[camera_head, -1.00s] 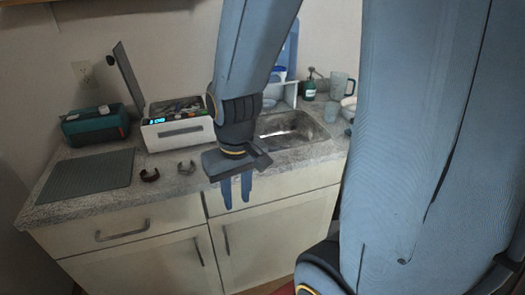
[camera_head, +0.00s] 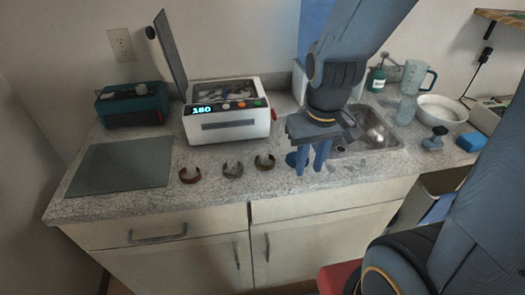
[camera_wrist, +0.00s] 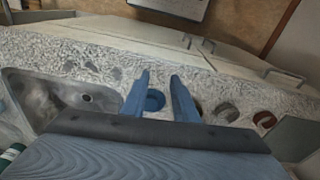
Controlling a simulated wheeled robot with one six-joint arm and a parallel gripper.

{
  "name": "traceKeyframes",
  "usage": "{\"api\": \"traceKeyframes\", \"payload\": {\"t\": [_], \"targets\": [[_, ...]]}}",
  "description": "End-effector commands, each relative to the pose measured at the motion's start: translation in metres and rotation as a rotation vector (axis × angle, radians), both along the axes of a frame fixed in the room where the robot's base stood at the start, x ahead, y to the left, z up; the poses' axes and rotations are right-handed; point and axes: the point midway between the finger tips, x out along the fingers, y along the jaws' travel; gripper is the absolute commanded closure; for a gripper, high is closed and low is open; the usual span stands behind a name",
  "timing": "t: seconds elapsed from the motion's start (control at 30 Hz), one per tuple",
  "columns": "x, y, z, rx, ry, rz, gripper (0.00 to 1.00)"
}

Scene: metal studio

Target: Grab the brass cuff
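In the wrist view the brass cuff (camera_wrist: 198,106) is mostly hidden by a finger. My gripper (camera_head: 310,170) points down to the right of it, apart from it. In the wrist view my gripper (camera_wrist: 159,78) has its two blue fingers parted, with nothing held between them.
A grey cuff (camera_head: 232,173) and a reddish cuff (camera_head: 190,179) lie to the left. A round blue thing (camera_head: 293,159) is beside my fingers. The white machine (camera_head: 227,125) stands behind, a grey mat (camera_head: 118,168) at left, the sink (camera_head: 375,135) at right.

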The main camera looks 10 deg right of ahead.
Motion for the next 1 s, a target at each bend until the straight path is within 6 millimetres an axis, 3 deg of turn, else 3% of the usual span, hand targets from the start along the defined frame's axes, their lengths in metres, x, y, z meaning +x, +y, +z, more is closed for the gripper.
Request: {"api": "traceKeyframes", "payload": {"t": [0.17, 0.8, 1.0], "targets": [[0.016, 0.013, 0.005, -0.03, 0.012, 0.344, 0.74], [0.078, 0.088, 0.032, -0.124, 0.042, 2.102, 0.74], [0.088, 0.105, 0.038, -0.131, 0.037, 2.475, 0.74]]}}
